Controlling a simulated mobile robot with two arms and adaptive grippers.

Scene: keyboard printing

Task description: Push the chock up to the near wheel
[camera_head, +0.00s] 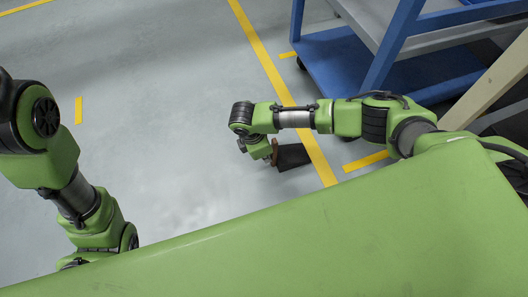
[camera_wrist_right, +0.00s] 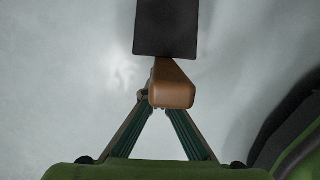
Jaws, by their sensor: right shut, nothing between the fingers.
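The chock appears to be the dark, flat-sided piece (camera_head: 294,157) with a brown end (camera_head: 275,153), on the floor left of the blue cart. In the right wrist view the dark part (camera_wrist_right: 167,30) lies beyond the brown block (camera_wrist_right: 172,88). My right gripper (camera_head: 266,152) is shut, its fingertips at the brown end; the block covers the tips in the wrist view (camera_wrist_right: 152,94). I cannot tell whether they touch. The near wheel is not clearly visible; my right arm crosses there. My left gripper is out of view.
The blue cart (camera_head: 335,62) stands at the upper right, with a beige post (camera_head: 487,85) beside it. A yellow floor line (camera_head: 262,53) runs past the dark piece. Grey floor to the left is clear. My green body fills the lower front.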

